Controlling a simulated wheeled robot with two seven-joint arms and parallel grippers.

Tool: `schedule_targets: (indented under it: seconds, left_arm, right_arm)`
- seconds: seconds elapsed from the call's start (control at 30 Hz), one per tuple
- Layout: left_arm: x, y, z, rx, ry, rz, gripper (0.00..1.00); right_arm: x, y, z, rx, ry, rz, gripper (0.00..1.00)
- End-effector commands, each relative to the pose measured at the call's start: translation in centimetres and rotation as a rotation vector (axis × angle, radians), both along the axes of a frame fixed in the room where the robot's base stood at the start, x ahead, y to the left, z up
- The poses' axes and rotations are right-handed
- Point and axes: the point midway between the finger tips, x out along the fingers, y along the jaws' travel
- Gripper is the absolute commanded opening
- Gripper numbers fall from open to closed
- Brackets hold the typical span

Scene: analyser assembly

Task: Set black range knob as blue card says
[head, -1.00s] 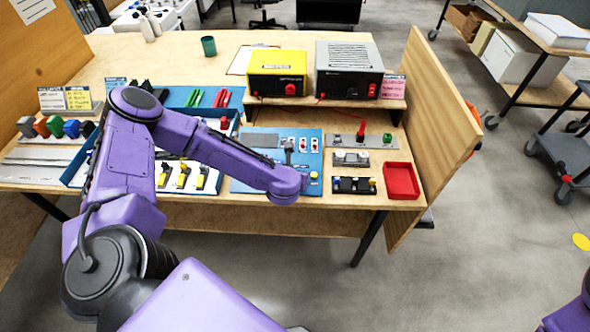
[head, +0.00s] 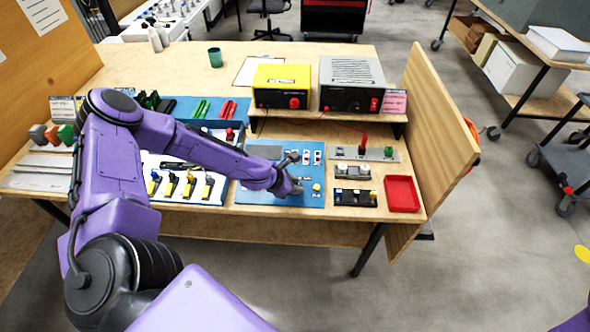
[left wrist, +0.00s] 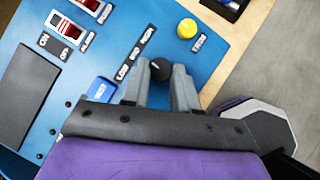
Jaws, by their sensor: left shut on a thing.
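The black range knob (left wrist: 161,68) stands on the blue panel (left wrist: 90,75), beside a row of small labels (left wrist: 136,54) reading LOW, MID and HIGH. My left gripper (left wrist: 160,75) is shut on it, a finger on each side; which way its pointer faces I cannot tell. In the head view my left gripper (head: 291,172) is over the right part of the blue panel (head: 262,197) and hides the knob. A small blue card (left wrist: 101,89) lies left of the fingers in the wrist view, partly covered; its writing is not readable. My right gripper is out of view.
A yellow button (left wrist: 187,28) sits close to the knob. Red and white switches (left wrist: 62,25) are on the same panel. A red tray (head: 402,194) is at the table's right; yellow (head: 282,85) and grey (head: 351,84) boxes stand on a shelf behind.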

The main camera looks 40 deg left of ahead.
Motion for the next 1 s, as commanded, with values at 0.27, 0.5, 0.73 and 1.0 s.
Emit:
schedule_targets:
  seconds: [0.27, 0.5, 0.73, 1.0]
  left_arm:
    - [0.2, 0.4, 0.3, 0.052, 0.031, -0.256, 0.00]
    - [0.5, 0.6, 0.2, 0.092, 0.056, -0.479, 0.00]
    - [0.8, 0.7, 0.1, 0.127, 0.078, -0.677, 0.00]
    - [1.0, 0.7, 0.1, 0.156, 0.097, -0.847, 0.00]
  right_arm:
    - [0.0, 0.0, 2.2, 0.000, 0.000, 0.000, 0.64]
    - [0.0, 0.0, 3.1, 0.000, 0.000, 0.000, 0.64]
    - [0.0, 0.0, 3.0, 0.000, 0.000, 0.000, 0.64]
    - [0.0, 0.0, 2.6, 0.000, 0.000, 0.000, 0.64]
